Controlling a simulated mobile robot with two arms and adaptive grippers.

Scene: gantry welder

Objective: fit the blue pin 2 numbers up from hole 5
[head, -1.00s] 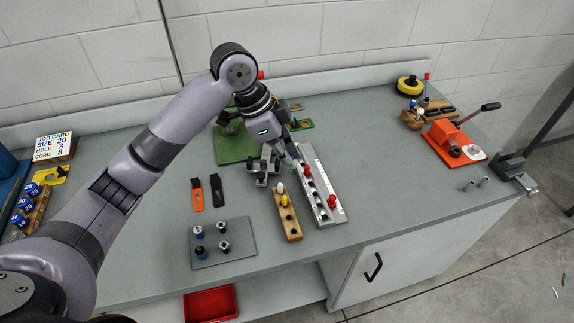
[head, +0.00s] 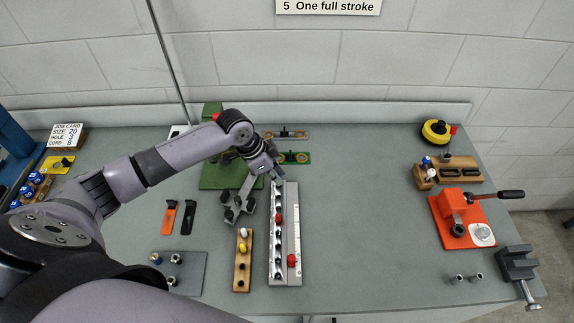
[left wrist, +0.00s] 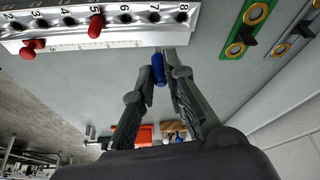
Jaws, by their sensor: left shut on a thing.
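My left gripper (head: 277,177) is at the far end of the silver numbered rail (head: 285,272). In the left wrist view the fingertips (left wrist: 160,70) are shut on the blue pin (left wrist: 159,71), below the rail's edge in the picture, roughly in line with number 7. Hole 7 (left wrist: 155,17) looks empty, as do holes 6 and 8. A red pin (left wrist: 96,27) stands at hole 5. It also shows in the head view (head: 278,218). Another red pin (left wrist: 31,47) stands on the rail's scale side, near number 3. The right gripper is out of view.
A wooden block (head: 242,274) with a white and a yellow pin stands left of the rail. An orange press (head: 455,225) stands right. The bench between is clear.

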